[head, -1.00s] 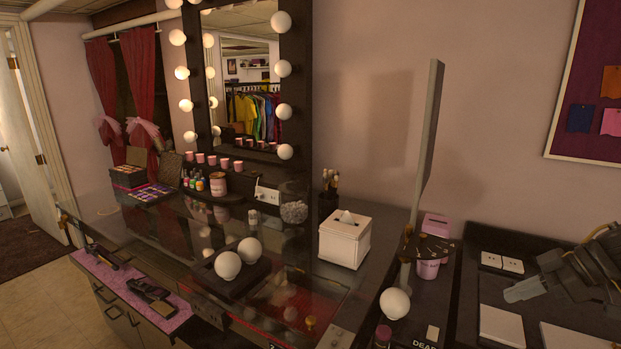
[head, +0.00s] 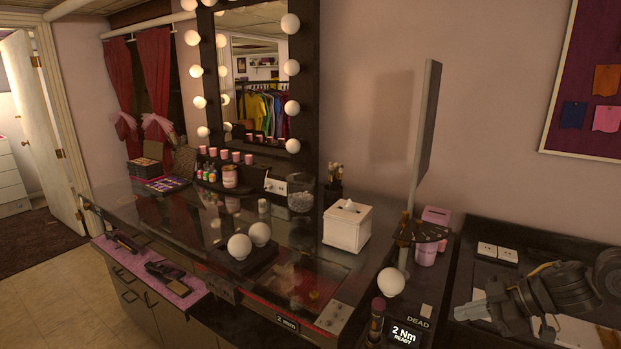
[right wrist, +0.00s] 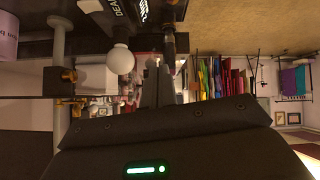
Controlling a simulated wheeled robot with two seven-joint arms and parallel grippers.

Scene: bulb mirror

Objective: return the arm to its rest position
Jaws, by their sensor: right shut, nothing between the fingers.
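My right gripper (head: 460,313) comes in from the right edge of the head view. Its fingers point left and are shut and empty, over the dark counter at the right. A round white bulb (head: 390,283) stands to the left of the fingertips, apart from them. In the right wrist view my gripper's fingers (right wrist: 157,90) reach up from the dark wrist housing, and the white bulb (right wrist: 121,59) appears left of them. My left gripper is not in view.
A lit mirror frame (head: 249,85) rises behind the glass counter. Two more white bulbs (head: 239,247) sit on a black block there.

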